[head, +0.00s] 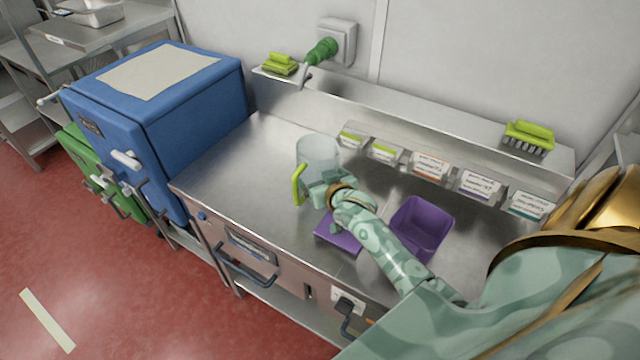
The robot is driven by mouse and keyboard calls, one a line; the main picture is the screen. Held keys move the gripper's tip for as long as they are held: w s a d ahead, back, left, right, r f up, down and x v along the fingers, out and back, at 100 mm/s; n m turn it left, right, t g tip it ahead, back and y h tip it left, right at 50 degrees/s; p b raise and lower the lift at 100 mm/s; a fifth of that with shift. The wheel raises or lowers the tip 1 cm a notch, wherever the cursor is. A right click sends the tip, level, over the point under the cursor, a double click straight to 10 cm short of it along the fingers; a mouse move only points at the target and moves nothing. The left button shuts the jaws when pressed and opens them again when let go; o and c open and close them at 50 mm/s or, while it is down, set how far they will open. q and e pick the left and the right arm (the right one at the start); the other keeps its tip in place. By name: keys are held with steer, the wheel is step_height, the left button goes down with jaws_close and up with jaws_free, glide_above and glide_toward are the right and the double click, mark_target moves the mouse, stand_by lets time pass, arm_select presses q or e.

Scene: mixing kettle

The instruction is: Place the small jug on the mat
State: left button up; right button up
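The small jug (318,150) is clear with a lime-green handle (297,184), upright near the middle of the steel worktop. The purple mat (336,238) lies flat nearer the front edge, partly covered by my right arm. My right gripper (316,190), on the arm coming in from the right, is against the jug's near side, beside the handle. Its fingertips are hard to make out, so I cannot tell whether it is closed on the jug. I cannot tell whether the jug rests on the worktop. My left gripper is not in view.
A purple bin (422,228) stands right of the mat. Several labelled containers (430,165) line the back below a shelf (420,122) with a green brush (528,137). A blue cabinet (185,115) borders the left. The worktop's left part (235,165) is clear.

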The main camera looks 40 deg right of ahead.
steer(key=shift+f, duration=0.7)
steer(key=shift+f, duration=0.1)
steer(key=o, duration=0.8)
